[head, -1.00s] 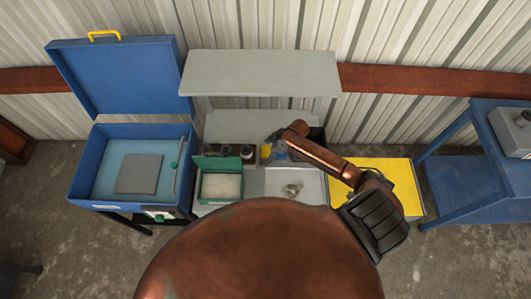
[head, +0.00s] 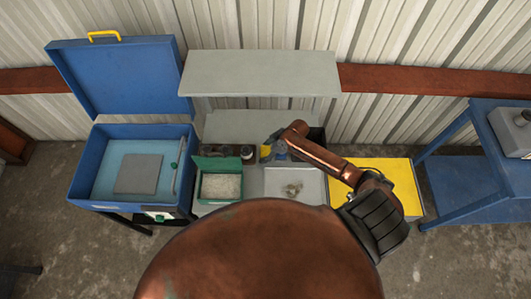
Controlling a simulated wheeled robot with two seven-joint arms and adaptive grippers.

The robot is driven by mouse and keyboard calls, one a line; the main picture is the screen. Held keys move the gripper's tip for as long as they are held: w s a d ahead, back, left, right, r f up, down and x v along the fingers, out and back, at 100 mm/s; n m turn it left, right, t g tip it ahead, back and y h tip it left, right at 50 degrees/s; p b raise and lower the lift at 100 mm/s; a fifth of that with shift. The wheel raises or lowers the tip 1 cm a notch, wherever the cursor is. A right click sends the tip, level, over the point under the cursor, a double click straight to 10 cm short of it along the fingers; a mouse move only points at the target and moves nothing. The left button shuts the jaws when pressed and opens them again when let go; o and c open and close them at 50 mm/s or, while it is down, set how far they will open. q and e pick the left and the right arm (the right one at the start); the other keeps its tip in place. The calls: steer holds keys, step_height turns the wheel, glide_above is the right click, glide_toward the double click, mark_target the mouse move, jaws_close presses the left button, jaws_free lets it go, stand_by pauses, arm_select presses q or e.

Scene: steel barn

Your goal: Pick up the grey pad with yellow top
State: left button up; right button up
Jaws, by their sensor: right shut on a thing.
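The pad with the yellow top (head: 265,151) shows as a small yellow patch on the bench, right of the dark jars. Its grey part is hard to make out. My right gripper (head: 273,148) reaches in from the right, over the back of the bench, and is shut on the pad. The fingers are small and partly hidden by the wrist, so I cannot tell whether the pad is clear of the surface. My left gripper is not in view.
A green box (head: 220,182) stands left of a pale tray (head: 310,183) holding small metal pieces. Dark jars (head: 247,153) stand behind the box. A grey shelf (head: 260,72) overhangs the bench. An open blue cabinet (head: 85,187) is left; a yellow surface (head: 405,180) is right.

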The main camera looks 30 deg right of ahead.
mark_target(265, 151)
step_height(265, 151, up, 10)
steer(key=shift+b, duration=0.6)
